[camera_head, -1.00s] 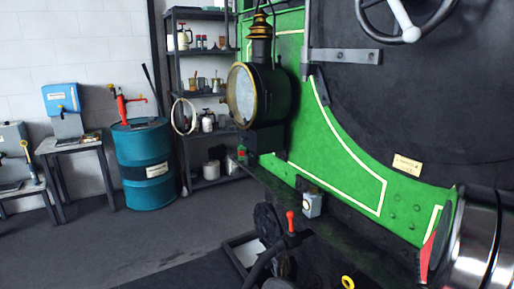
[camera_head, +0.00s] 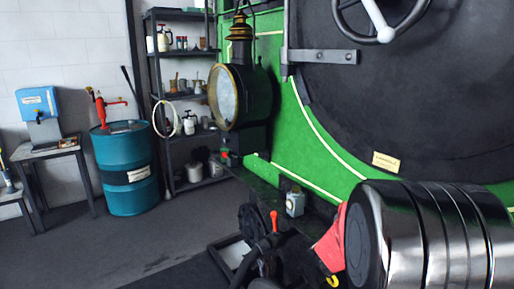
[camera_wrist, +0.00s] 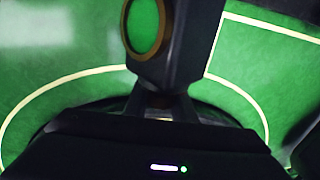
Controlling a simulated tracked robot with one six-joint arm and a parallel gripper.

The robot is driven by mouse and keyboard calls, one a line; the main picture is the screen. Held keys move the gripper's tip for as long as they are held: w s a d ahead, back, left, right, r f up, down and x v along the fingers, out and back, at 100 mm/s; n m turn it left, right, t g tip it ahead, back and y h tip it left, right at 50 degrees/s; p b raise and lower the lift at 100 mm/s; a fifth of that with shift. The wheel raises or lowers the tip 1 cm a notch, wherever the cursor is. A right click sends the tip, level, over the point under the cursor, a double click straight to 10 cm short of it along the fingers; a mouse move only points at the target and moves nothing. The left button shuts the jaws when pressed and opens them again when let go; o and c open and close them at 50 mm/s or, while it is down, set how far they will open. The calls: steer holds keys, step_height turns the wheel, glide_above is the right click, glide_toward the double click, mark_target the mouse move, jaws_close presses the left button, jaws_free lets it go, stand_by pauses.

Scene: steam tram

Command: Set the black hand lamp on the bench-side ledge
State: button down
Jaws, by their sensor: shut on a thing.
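In the wrist view, a black lamp (camera_wrist: 180,45) with a round green lens in a brass-coloured ring stands upright between the fingers of my gripper (camera_wrist: 163,100). My gripper is shut on it, and the lamp's top is cut off by the picture edge. Green panels with cream lines lie behind it. In the head view I see neither my gripper nor this lamp. A dark ledge (camera_head: 262,193) runs along the foot of the green panel there. I cannot tell whether this is the bench-side ledge.
A large brass-rimmed headlamp (camera_head: 243,97) stands at the ledge's far end. A small grey box (camera_head: 295,203) and a red-knobbed lever (camera_head: 274,222) are nearer. A blue drum (camera_head: 127,170), a table (camera_head: 52,154) and a shelf rack (camera_head: 183,95) stand at the back left. The floor between is clear.

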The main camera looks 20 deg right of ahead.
steer(key=w+a+f+n+t+y, duration=0.1)
steer(key=w+a+n+t+y, duration=0.4)
steer(key=a, duration=0.5)
steer(key=w+a+f+n+t+y, duration=0.1)
steer(key=w+a+n+t+y, duration=0.15)
steer(key=w+a, duration=0.65)
steer(key=w+a+f+n+t+y, duration=0.2)
steer(key=w+a+n+t+y, duration=0.15)
steer(key=a, duration=0.85)
steer(key=s+a+f+n+t+y, duration=0.1)
steer(key=a+f+n+y, duration=0.2)
steer(key=a+f+y, duration=0.3)
steer(key=a+f, duration=0.4)
steer(key=a, duration=0.1)
steer(key=shift+a, duration=0.35)
steer(key=shift+s, duration=0.1)
